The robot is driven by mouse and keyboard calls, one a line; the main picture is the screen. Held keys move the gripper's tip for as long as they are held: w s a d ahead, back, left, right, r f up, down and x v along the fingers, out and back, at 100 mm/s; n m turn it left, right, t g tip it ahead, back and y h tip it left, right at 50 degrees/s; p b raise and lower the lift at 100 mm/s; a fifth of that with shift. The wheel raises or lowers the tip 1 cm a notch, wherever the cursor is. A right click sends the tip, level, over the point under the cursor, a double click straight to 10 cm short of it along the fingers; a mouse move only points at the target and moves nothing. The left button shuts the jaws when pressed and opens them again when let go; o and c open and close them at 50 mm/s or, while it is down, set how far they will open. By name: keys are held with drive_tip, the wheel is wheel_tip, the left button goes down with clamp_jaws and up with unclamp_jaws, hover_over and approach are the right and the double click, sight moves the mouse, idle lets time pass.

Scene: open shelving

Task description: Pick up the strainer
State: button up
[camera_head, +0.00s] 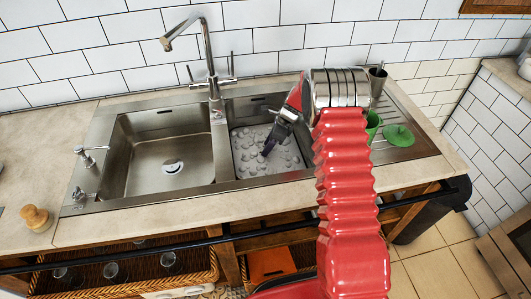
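I cannot make out a clear strainer. A round silver piece (172,166) sits at the drain of the left sink basin, and I cannot tell whether it is the strainer. The right basin (242,163) has a pale grey bottom with many round bumps. My gripper (268,147) points down over this right basin, its dark fingers small and partly seen from the side. I cannot tell how far apart the fingers are or whether anything is between them. My red arm hides part of the counter and the right basin's right side.
A tall faucet (207,60) stands behind the two basins. A green cup (373,124), a green round object (398,135) and a metal cup (377,78) stand at the right drainboard. A wooden knob-like object (36,217) is on the left counter. A wall is close behind.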

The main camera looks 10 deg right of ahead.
clamp_jaws()
idle(0.4)
drive_tip(key=shift+r, duration=0.1)
wheel_tip(320, 180, up, 10)
idle(0.6)
idle(0.6)
